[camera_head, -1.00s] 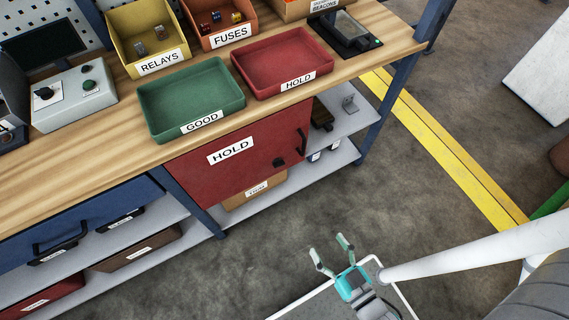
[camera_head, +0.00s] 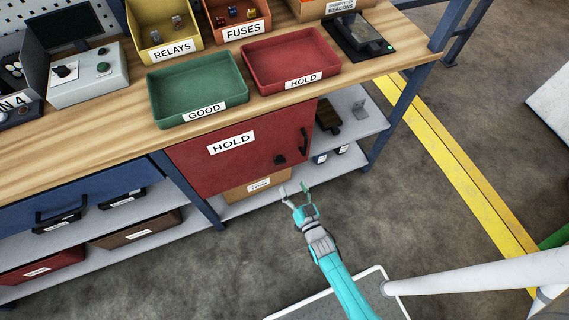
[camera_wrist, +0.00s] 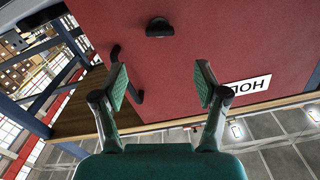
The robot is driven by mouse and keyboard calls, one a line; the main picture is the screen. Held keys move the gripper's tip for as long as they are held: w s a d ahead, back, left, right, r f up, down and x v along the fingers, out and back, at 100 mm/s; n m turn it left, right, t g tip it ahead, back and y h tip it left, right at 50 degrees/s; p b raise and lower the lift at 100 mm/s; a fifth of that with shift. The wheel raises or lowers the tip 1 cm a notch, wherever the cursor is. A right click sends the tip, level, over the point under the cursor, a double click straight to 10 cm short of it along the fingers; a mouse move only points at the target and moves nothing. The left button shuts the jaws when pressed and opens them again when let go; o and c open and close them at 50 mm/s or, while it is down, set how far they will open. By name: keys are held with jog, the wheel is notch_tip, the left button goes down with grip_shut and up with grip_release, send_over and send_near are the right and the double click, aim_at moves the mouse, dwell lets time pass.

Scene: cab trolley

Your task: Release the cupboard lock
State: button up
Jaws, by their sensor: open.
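The red cupboard door (camera_head: 235,165) with a white HOLD label hangs under the bench and looks shut. Its lock, a small dark knob (camera_head: 280,160), sits near the door's right side, left of the black bar handle (camera_head: 304,140). My gripper (camera_head: 294,189) is open and empty, in front of and below the knob in the head view. In the wrist view, the dark knob (camera_wrist: 160,27) lies ahead, beyond and between my open fingers (camera_wrist: 161,82). The black handle (camera_wrist: 126,74) shows behind the left finger, partly hidden. The gripper appears to touch nothing.
A green GOOD tray (camera_head: 160,103) and a red HOLD tray (camera_head: 252,76) stand on the bench above the door. A cardboard box (camera_head: 238,192) sits on the lower shelf beneath it. Shelves lie right of the cupboard, and the floor in front is open.

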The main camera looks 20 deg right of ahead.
aim_at(281, 163)
jog(key=w, duration=1.1)
jog(key=c, duration=1.2)
jog(key=shift+o, duration=0.2)
jog(key=shift+a+n, duration=0.1)
jog(key=shift+n, duration=1.5)
jog(key=o, duration=1.2)
jog(key=shift+c, duration=0.2)
